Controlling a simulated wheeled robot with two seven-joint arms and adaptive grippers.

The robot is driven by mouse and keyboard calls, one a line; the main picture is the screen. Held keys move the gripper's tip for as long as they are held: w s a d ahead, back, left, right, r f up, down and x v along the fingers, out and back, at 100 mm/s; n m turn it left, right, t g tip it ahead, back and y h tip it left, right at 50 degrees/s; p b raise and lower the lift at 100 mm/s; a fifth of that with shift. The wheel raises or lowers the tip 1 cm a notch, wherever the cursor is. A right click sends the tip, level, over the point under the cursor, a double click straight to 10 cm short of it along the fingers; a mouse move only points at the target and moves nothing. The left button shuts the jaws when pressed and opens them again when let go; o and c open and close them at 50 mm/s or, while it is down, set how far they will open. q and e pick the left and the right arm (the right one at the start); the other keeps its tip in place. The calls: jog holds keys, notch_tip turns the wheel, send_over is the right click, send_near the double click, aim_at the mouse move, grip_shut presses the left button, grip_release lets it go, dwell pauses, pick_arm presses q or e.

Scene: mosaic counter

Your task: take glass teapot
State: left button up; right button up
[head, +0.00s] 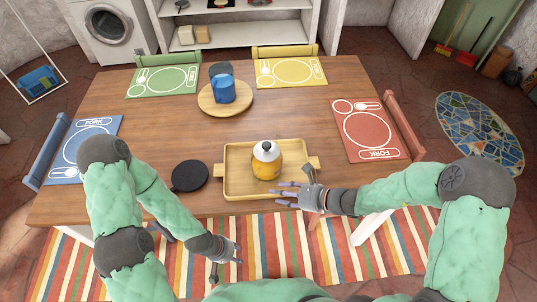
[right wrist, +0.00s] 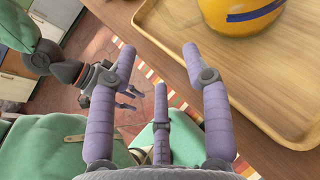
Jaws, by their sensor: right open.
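The glass teapot (head: 266,160) has a yellow-orange body and a white top with a dark knob. It stands upright on a wooden tray (head: 235,189) at the table's front edge. Its lower body also shows in the right wrist view (right wrist: 243,14), with a dark blue band. My right gripper (head: 291,194) is open and empty, over the tray's front right corner, apart from the teapot. Its spread purple fingers show in the right wrist view (right wrist: 158,62). My left gripper (head: 228,254) hangs low in front of the table; its finger state is unclear.
A black round pan-like item (head: 189,176) lies left of the tray. A blue pitcher (head: 222,89) stands on a round wooden board (head: 207,104) further back. Green, yellow, red and blue placemats lie near the edges. The middle of the table (head: 180,130) is clear.

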aim_at(254, 181)
jog(key=w+a+b, duration=0.1)
jog(key=w+a, duration=0.2)
jog(key=shift+a+f+b, duration=0.25)
jog(key=shift+f+b, duration=0.1)
jog(key=shift+f, duration=0.05)
jog(key=shift+w+a+f, duration=0.2)
jog(key=shift+w+a, duration=0.1)
jog(key=shift+a, duration=0.1)
jog(key=shift+r+b+x, duration=0.2)
jog(key=shift+b+x, duration=0.45)
jog(key=shift+x, duration=0.65)
jog(key=shift+r+b+x, duration=0.2)
jog(key=shift+b+x, duration=0.45)
jog(key=shift+x, duration=0.65)
jog(key=shift+w+a, duration=0.1)
jog(key=shift+a, duration=0.05)
grip_shut()
jog(key=shift+w+r, duration=0.1)
jog(key=shift+r, duration=0.1)
